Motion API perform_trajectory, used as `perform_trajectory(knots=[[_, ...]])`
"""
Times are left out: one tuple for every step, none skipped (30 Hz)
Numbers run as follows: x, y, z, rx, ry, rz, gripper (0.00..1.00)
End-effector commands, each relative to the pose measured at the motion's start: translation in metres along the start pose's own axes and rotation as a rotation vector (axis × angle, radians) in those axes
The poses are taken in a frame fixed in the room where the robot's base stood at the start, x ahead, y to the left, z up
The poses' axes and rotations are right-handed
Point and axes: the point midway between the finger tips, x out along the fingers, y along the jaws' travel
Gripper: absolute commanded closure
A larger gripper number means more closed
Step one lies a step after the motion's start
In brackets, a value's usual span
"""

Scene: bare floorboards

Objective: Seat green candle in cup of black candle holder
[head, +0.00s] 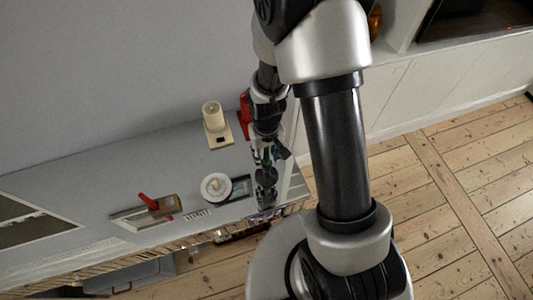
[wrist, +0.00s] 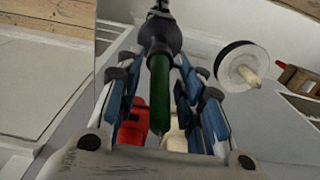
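The green candle (wrist: 160,90) stands between the fingers of my gripper (wrist: 158,72) in the wrist view, its near end pointing toward my palm. Its far end meets the cup of the black candle holder (wrist: 166,28) and looks to be inside it, though the exact seat is hard to make out. My gripper is open, with gaps between the blue-edged fingers and the candle on both sides. In the head view, my gripper (head: 264,153) is above the black candle holder (head: 266,176) near the right end of the grey top. Only a bit of green shows between the fingers there.
A white dish with a cream candle (head: 215,187) stands left of the holder, beside a dark flat item (head: 241,187). A cream candle on a wooden base (head: 217,131) and a red object (head: 244,116) are behind. A brown block with a red handle (head: 160,206) lies left.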

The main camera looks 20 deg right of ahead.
Motion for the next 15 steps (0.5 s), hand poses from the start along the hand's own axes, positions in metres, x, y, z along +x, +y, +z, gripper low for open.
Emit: perform_trajectory(knots=[[0.000,0.000,0.000,0.000,0.000,0.000,0.65],[0.000,0.000,0.000,0.000,0.000,0.000,0.65],[0.000,0.000,0.000,0.000,0.000,0.000,0.65],[-0.001,0.000,0.000,0.000,0.000,0.000,0.65],[-0.002,0.000,0.000,0.000,0.000,0.000,0.65],[-0.005,0.000,0.000,0.000,0.000,0.000,0.65],[-0.008,0.000,-0.001,0.000,0.002,0.000,0.65],[-0.012,0.000,-0.001,0.000,0.003,0.000,0.65],[-0.018,0.000,-0.001,0.000,0.003,0.000,0.65],[-0.024,0.000,-0.001,0.000,0.004,0.000,0.65],[-0.030,0.000,-0.002,0.000,0.006,0.000,0.65],[-0.039,0.000,-0.001,0.000,0.005,0.000,0.65],[-0.046,0.000,-0.002,0.000,0.007,0.000,0.65],[-0.053,0.000,-0.001,0.000,0.005,0.000,0.65],[-0.063,0.000,-0.002,0.000,0.006,0.000,0.65]])
